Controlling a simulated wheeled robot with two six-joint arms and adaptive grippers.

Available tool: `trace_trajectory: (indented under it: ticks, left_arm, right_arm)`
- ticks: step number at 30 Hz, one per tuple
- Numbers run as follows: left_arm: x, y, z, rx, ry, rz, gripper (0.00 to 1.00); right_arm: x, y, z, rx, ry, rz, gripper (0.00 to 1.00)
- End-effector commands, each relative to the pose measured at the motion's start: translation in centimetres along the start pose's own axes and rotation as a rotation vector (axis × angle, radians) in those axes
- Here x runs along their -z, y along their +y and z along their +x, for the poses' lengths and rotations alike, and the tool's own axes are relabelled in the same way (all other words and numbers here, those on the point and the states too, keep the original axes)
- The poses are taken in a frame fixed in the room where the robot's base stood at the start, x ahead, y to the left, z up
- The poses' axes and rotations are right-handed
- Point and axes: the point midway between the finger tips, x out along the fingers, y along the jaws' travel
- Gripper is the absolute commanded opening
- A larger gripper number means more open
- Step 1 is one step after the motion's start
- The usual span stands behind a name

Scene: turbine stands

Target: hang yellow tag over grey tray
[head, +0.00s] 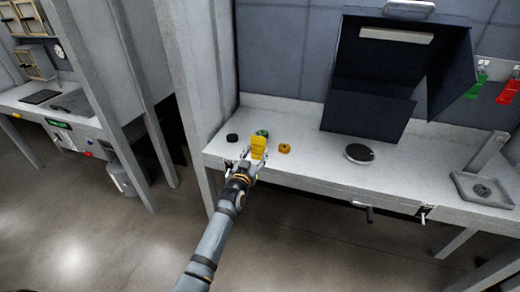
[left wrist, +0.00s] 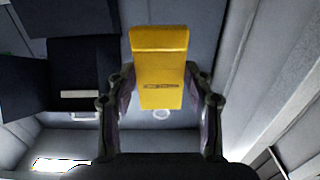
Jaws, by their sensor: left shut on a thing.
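The yellow tag (head: 259,146) is in my left gripper (head: 256,156), above the front left part of the grey bench. The left wrist view shows the tag (left wrist: 160,68) upright between the two fingers (left wrist: 160,85), with dark writing low on its face. The fingers are shut on its sides. The grey tray (head: 466,186) lies at the bench's right end, far to the right of my left gripper, with a small dark round thing in it. My right gripper is out of view.
A green tag (head: 478,86) and a red tag (head: 509,91) hang on the wall at right. A large dark open case (head: 368,112) stands mid-bench. A black disc (head: 359,153), a yellow ring (head: 285,148) and a black knob (head: 232,138) lie on the bench. A post stands at left.

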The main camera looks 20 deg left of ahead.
Motion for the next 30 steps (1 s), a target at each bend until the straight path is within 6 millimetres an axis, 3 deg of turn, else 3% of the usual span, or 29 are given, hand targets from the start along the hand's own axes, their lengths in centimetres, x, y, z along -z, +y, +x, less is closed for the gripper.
trace_trajectory:
  ticks: [5, 8, 14, 18, 21, 24, 30]
  left_arm:
    - [-0.3, 0.1, -0.4, 0.002, -0.001, -0.001, 0.27]
    - [-1.7, 0.3, -2.3, 0.013, -0.006, -0.003, 0.27]
    - [-5.2, 1.3, -10.7, 0.042, -0.003, -0.008, 0.27]
    - [-6.0, 2.0, -16.2, 0.042, 0.002, -0.006, 0.27]
    - [-6.1, 2.3, -18.8, 0.036, 0.002, -0.003, 0.27]
    - [-6.1, 2.5, -20.2, 0.031, 0.000, -0.001, 0.27]
    - [-6.1, 2.6, -20.6, 0.028, 0.001, 0.000, 0.27]
  right_arm:
    - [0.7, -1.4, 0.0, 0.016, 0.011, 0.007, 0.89]
    - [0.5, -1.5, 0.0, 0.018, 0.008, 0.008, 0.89]
    - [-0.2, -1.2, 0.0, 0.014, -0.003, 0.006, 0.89]
    - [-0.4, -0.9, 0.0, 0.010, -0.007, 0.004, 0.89]
    - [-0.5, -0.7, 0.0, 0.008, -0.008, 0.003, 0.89]
    - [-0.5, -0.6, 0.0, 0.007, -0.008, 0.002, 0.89]
    - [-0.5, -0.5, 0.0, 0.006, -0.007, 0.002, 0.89]
